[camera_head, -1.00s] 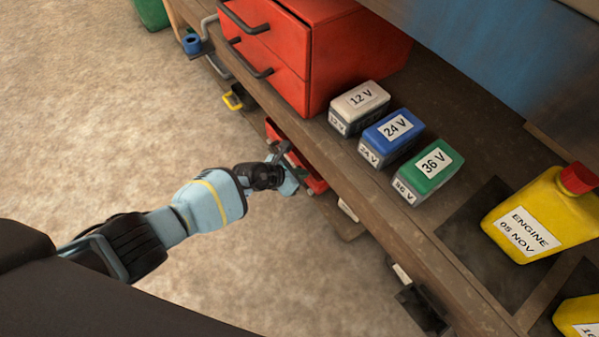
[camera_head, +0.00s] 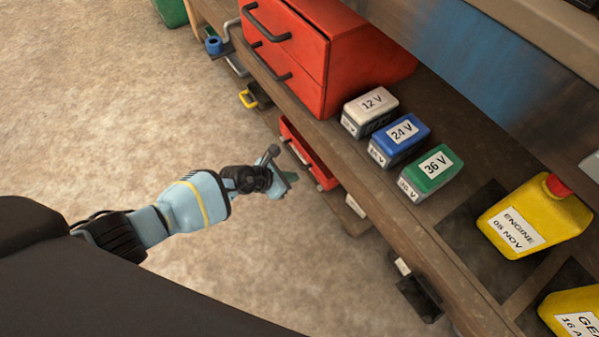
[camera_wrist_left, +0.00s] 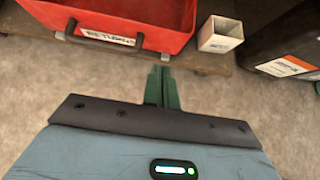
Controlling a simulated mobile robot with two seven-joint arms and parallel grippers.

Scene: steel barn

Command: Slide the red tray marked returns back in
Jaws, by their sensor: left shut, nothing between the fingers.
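The red tray (camera_head: 318,166) sits under the bench's front edge, its front wall and dark handle facing the open floor. In the left wrist view the red tray (camera_wrist_left: 60,22) shows a white label reading RETURNS behind its handle. Part of its open inside shows; its back is cut off by the frame. My left gripper (camera_head: 286,181) is in front of the tray, apart from it. In the wrist view its green fingers (camera_wrist_left: 163,80) are together and empty, just right of the handle. My right gripper is not in view.
A white box (camera_wrist_left: 221,34) stands right of the tray, with a dark container (camera_wrist_left: 285,45) beyond. On the bench (camera_head: 385,215) are a red drawer cabinet (camera_head: 340,62), several labelled battery blocks and yellow jugs (camera_head: 533,217).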

